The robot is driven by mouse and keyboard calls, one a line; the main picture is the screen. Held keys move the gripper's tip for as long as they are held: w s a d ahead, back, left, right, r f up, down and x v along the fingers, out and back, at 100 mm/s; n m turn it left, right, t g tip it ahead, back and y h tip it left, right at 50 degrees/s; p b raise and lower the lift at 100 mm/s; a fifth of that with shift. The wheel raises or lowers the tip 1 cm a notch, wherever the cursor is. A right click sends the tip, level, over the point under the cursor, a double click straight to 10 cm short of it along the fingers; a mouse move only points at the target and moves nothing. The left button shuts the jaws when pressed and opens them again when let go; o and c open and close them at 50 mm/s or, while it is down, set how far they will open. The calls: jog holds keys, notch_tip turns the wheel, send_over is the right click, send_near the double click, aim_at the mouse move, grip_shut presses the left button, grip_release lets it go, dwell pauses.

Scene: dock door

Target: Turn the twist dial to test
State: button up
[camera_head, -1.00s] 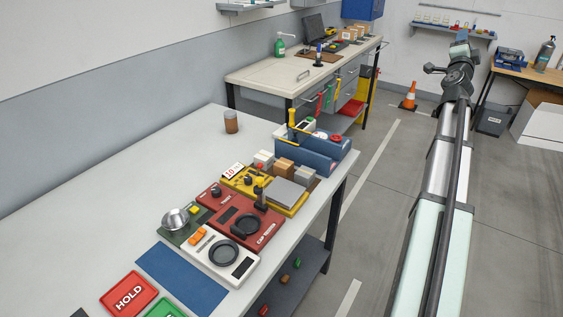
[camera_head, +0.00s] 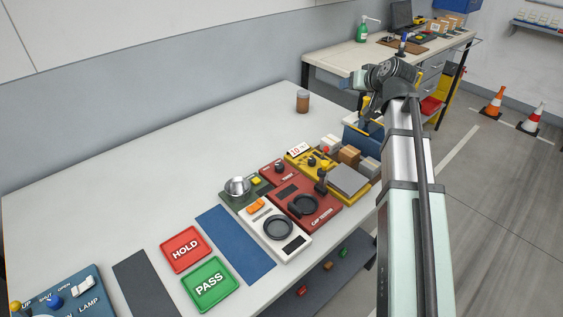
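A red panel marked CAP TESTER (camera_head: 318,217) lies on the white bench. A small dark knob (camera_head: 279,167) sits on a red part at its upper left. A yellow device (camera_head: 297,160) just behind carries another black knob (camera_head: 312,162). The lettering around both knobs is too small to read, so I cannot tell which is the twist dial. My gripper (camera_head: 360,78) is at the far end of my arm, up and right of these devices and apart from them. Its fingers are too small and partly hidden to judge.
A white scale (camera_head: 296,242), a metal bowl (camera_head: 237,187), a HOLD sign (camera_head: 186,249) and a PASS sign (camera_head: 209,284) lie nearer. A blue panel (camera_head: 75,295) with knobs is at bottom left. A brown jar (camera_head: 302,101) stands behind.

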jog(key=s+a+f+n+g, duration=0.45)
jog(key=s+a, duration=0.35)
jog(key=a, duration=0.3)
jog(key=n+g+h, duration=0.1)
jog(key=n+g, duration=0.2)
send_near(280, 165)
jog(key=shift+x, duration=4.3)
jog(key=shift+c, duration=0.4)
jog(key=c, duration=0.9)
